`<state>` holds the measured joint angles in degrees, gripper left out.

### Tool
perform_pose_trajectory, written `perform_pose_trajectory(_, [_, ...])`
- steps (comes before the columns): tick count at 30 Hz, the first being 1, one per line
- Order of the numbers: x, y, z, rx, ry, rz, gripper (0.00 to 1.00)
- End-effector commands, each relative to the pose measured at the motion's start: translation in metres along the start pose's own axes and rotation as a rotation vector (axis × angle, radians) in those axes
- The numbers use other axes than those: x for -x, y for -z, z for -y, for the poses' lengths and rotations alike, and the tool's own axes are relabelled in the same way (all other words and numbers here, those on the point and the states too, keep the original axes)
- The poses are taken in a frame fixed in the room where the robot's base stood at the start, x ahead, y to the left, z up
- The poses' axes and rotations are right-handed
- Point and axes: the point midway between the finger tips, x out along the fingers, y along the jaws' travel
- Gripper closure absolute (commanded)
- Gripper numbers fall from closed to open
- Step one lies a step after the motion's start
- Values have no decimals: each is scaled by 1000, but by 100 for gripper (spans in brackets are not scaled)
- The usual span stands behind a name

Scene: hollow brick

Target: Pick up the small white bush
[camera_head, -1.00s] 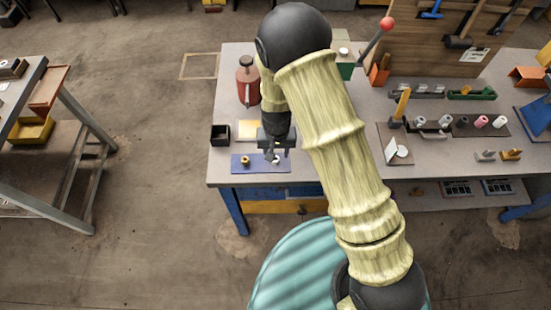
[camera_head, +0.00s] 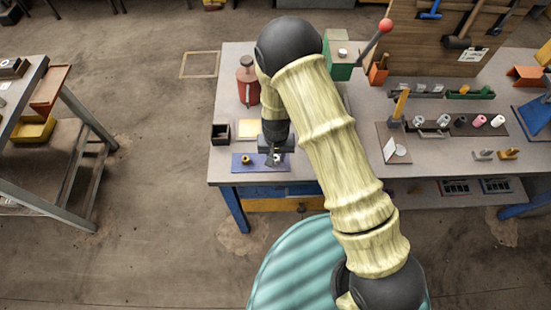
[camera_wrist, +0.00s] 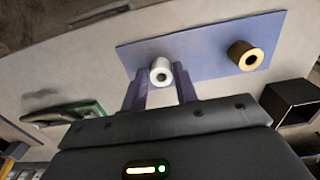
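The small white bush (camera_wrist: 161,72) stands on a blue mat (camera_wrist: 205,50) in the wrist view, with a dark hole in its top. In the head view my gripper mostly covers it, beside the mat's right end (camera_head: 286,166). My gripper (camera_wrist: 160,82) is open, with one dark finger on each side of the white bush in the picture. I cannot tell whether the fingertips are level with it or still above it. In the head view my gripper (camera_head: 272,160) points down over the mat.
A brass bush (camera_wrist: 246,56) stands on the same mat, also seen in the head view (camera_head: 245,159). A red can (camera_head: 247,82) stands further back.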

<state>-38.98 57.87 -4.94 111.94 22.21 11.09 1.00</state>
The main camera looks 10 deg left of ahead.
Motion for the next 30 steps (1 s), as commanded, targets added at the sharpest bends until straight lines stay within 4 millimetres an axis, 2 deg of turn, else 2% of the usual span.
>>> perform_pose_trajectory(1, [0,0,0,0,0,0,81])
perform_pose_trajectory(3, [0,0,0,0,0,0,95])
perform_pose_trajectory(4, [0,0,0,0,0,0,98])
perform_pose_trajectory(13, [1,0,0,0,0,0,98])
perform_pose_trajectory(17, [8,1,0,1,1,-2,98])
perform_pose_trajectory(23, [32,1,1,1,2,-5,98])
perform_pose_trajectory(30, [74,1,1,1,2,-5,98])
